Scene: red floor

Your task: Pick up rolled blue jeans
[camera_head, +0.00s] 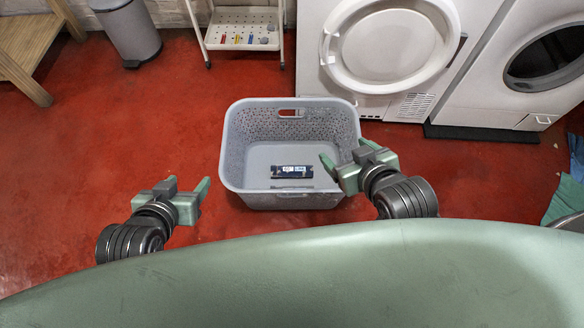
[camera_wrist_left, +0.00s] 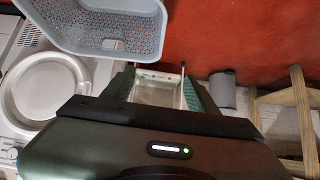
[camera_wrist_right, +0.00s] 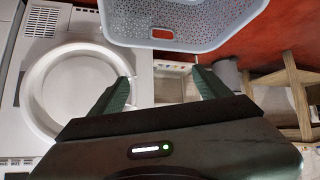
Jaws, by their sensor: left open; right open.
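No rolled blue jeans can be clearly made out. A grey laundry basket (camera_head: 237,150) stands on the red floor ahead of me. Inside it lies a small dark item (camera_head: 292,172) with white and light-blue markings; I cannot tell what it is. Blue-green cloth (camera_head: 566,200) shows at the right edge, partly cut off. My left gripper (camera_head: 187,188) is open and empty, left of the basket. My right gripper (camera_head: 346,153) is open and empty at the basket's right rim, overlapping it in the head view. The basket also shows in the left wrist view (camera_wrist_left: 120,38) and right wrist view (camera_wrist_right: 190,18).
A white washing machine (camera_head: 400,45) stands behind the basket, with a second machine (camera_head: 545,75) to its right. A white trolley (camera_head: 240,30), a grey bin (camera_head: 130,32) and wooden furniture (camera_head: 30,50) stand at the back left. The red floor left of the basket is clear.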

